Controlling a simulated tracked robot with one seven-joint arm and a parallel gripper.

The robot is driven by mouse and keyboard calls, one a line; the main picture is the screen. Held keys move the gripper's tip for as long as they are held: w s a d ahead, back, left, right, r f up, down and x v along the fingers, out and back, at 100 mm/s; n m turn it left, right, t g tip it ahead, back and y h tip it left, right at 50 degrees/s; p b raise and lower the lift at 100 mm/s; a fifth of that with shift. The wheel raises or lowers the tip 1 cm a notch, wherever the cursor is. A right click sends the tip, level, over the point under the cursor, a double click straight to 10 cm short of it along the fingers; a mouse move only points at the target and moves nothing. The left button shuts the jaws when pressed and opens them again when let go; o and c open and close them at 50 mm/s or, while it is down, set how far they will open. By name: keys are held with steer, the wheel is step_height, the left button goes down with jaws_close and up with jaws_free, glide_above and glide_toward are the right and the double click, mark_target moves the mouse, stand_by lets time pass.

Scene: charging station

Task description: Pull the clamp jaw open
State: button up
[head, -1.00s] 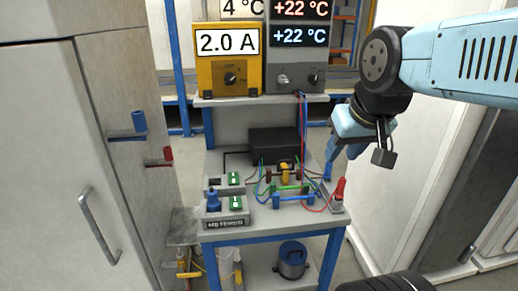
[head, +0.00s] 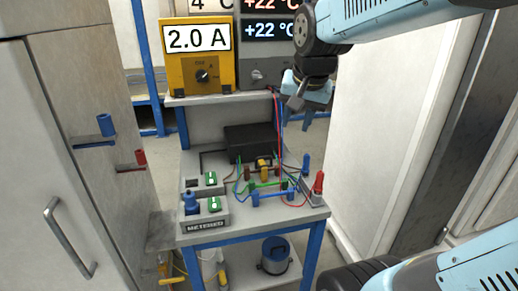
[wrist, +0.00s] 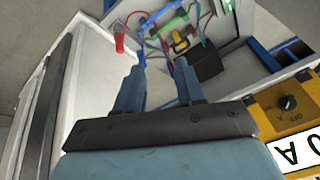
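A red clamp (head: 318,185) and a blue clamp (head: 306,164) stand upright at the right end of the workbench (head: 290,225), with thin wires near them. I cannot tell which part is the clamp jaw. The red clamp also shows at the top of the wrist view (wrist: 120,42). My gripper (head: 300,100) is in the air above and behind the bench's right side, below the displays. In the wrist view its two blue fingers (wrist: 161,65) are apart with nothing between them, pointing towards the bench from a distance.
A fixture with green and blue bars (head: 268,185), loose wires and a black box (head: 250,140) occupy the bench. A yellow meter reading 2.0 A (head: 200,55) stands on the shelf behind. White cabinets flank the bench at left (head: 35,150) and right (head: 385,110).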

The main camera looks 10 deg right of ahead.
steer(key=w+f+m+g, duration=0.1)
steer(key=w+f+m, duration=0.15)
steer(key=w, duration=0.35)
steer(key=w+f+m, duration=0.1)
steer(key=w+m, duration=0.3)
steer(key=w, duration=0.3)
steer(key=m+g, duration=0.1)
steer(key=m, duration=0.5)
glide_toward(265, 157)
steer(key=x, duration=0.7)
steer(key=shift+w+f, duration=0.3)
steer(key=shift+f, duration=0.05)
jaws_close()
steer(key=shift+d, duration=0.1)
